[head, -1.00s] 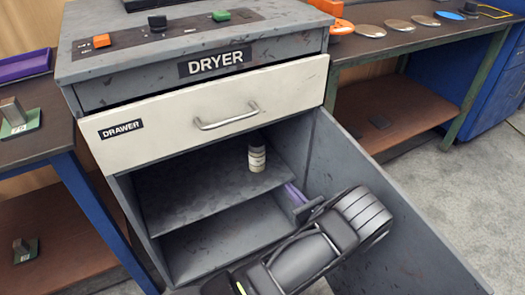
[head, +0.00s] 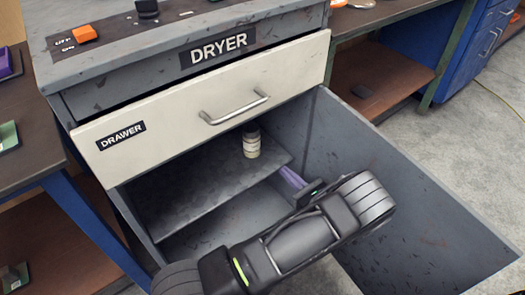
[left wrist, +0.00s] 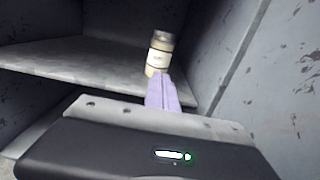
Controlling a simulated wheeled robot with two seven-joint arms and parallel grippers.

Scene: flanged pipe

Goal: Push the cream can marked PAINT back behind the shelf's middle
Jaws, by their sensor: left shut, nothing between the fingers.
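The cream can (head: 251,143) with a dark top stands upright on the dryer's inner shelf (head: 205,185), near its front edge at the right. It also shows in the left wrist view (left wrist: 159,54); its label is too small to read. My left gripper (head: 284,171) has its purple fingers shut and empty, in front of the shelf and right of the can in the head view. In the left wrist view the fingertips (left wrist: 158,78) overlap the can's lower front; I cannot tell whether they touch it. My right gripper is not in view.
A cream drawer front (head: 200,105) with a metal handle overhangs the shelf. The open grey door panel (head: 420,225) lies to the right of the compartment, close to my left arm. The shelf left of the can is clear.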

